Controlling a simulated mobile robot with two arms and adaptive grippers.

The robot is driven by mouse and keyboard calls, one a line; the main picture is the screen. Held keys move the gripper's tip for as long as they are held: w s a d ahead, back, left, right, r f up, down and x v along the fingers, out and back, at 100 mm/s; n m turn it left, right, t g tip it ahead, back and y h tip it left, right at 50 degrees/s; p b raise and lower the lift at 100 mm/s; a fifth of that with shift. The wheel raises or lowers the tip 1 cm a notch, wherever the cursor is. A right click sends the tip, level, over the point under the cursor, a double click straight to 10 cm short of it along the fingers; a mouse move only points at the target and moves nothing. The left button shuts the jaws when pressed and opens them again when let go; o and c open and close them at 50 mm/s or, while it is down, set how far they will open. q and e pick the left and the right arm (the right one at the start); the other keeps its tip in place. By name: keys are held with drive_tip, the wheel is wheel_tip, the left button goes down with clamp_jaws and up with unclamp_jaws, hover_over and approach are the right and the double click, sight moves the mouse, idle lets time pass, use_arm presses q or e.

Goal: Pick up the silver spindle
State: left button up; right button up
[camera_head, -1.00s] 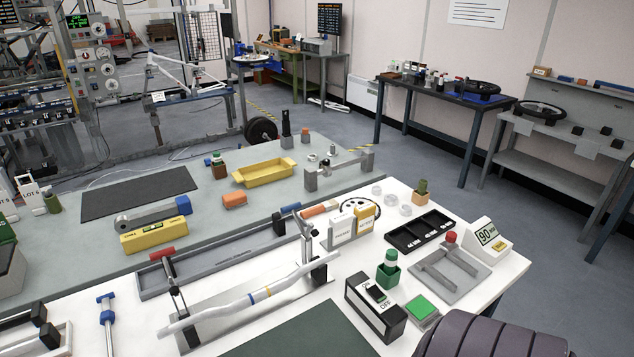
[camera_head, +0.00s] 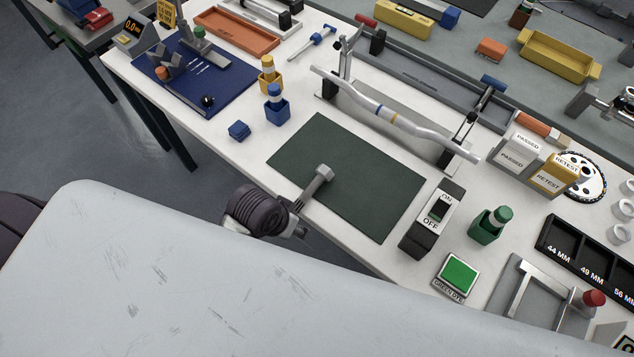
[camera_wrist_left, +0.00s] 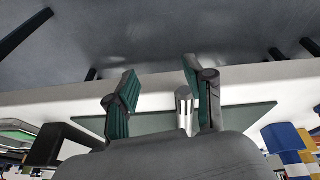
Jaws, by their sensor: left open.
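The silver spindle (camera_head: 317,183) is a short grey rod with a wider, faceted head. It is over the dark green mat (camera_head: 360,190), near the mat's front edge. My left gripper (camera_head: 298,216) is at the spindle's near end. In the left wrist view the open fingers of the left gripper (camera_wrist_left: 160,82) point towards the table edge. The spindle (camera_wrist_left: 183,106) shows between them, much closer to the right finger. I cannot tell whether that finger touches it. The spindle's near end is partly hidden by the gripper. My right gripper is not in view.
A small blue block (camera_head: 239,130) and blue bottle holder (camera_head: 277,105) are to the left.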

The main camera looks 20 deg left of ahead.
use_arm(q)
drive_tip(key=shift+m+h, duration=0.5)
drive_tip(key=shift+h, duration=0.2)
drive_tip(key=w+d+r, duration=0.1)
drive_tip(key=r, duration=0.1)
drive_tip(key=w+d+r, duration=0.1)
drive_tip(key=r, duration=0.1)
drive_tip(key=w+d+r, duration=0.2)
drive_tip(key=w+a+r+g+y, duration=0.2)
drive_tip(key=w+r+g+y, duration=0.1)
drive_tip(key=w+r, duration=0.5)
hover_over(315, 182)
drive_tip(key=shift+m, duration=0.3)
drive_tip(key=f, duration=0.4)
drive_tip(key=s+f, duration=0.1)
drive_tip(key=f, duration=0.2)
drive_tip(key=shift+d+f+p, duration=0.1)
drive_tip(key=shift+p, duration=0.2)
drive_tip(key=shift+w+f, duration=0.15)
drive_tip(key=shift+f, duration=0.35)
drive_tip(key=f, duration=0.3)
drive_tip(key=f+p, duration=0.1)
drive_tip(key=shift+w+f, duration=0.25)
drive_tip(key=shift+w, duration=0.05)
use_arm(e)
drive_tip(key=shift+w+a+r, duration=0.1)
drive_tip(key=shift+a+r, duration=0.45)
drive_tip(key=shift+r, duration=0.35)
